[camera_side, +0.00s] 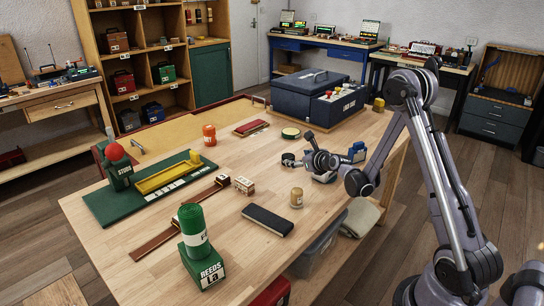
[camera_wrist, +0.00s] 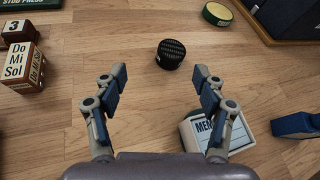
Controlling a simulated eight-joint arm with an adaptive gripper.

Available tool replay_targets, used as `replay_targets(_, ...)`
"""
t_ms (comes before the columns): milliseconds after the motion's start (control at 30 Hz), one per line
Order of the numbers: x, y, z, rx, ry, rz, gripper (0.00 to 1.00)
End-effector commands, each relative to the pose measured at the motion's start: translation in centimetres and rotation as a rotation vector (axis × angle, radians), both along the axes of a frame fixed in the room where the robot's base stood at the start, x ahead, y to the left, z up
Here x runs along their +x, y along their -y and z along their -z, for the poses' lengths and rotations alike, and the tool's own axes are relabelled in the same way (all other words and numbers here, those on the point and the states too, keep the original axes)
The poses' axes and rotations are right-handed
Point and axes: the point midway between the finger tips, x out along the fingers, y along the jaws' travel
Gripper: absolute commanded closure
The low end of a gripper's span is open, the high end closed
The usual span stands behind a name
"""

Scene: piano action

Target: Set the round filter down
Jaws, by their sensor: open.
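The round filter (camera_wrist: 170,54), a short black cylinder with a mesh-like face, sits on the wooden table in the upper middle of the wrist view. It appears in the side view as a small dark round shape (camera_side: 288,159), just left of my gripper. My gripper (camera_wrist: 157,80) is open, its two fingers wide apart with nothing between them. The filter lies beyond the fingertips, and I see no contact. My gripper (camera_side: 308,155) hangs low over the table in the side view, where its fingertips are hard to make out.
A blue object (camera_wrist: 296,125) is farther right. A "Do Mi Sol" block (camera_wrist: 24,66) stands left. A green tin (camera_wrist: 217,13) and a dark case (camera_side: 318,93) are behind. Bare table surrounds the filter.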

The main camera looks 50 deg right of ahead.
Motion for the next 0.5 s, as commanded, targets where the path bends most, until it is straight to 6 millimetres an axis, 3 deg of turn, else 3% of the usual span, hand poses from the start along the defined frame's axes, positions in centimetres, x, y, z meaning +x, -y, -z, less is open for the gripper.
replay_targets(267,-0.9,-8.1,-6.2,-0.489,-0.265,-0.403,0.29)
replay_targets(500,-4.5,-14.8,-10.1,-0.938,-0.441,-0.785,0.29)
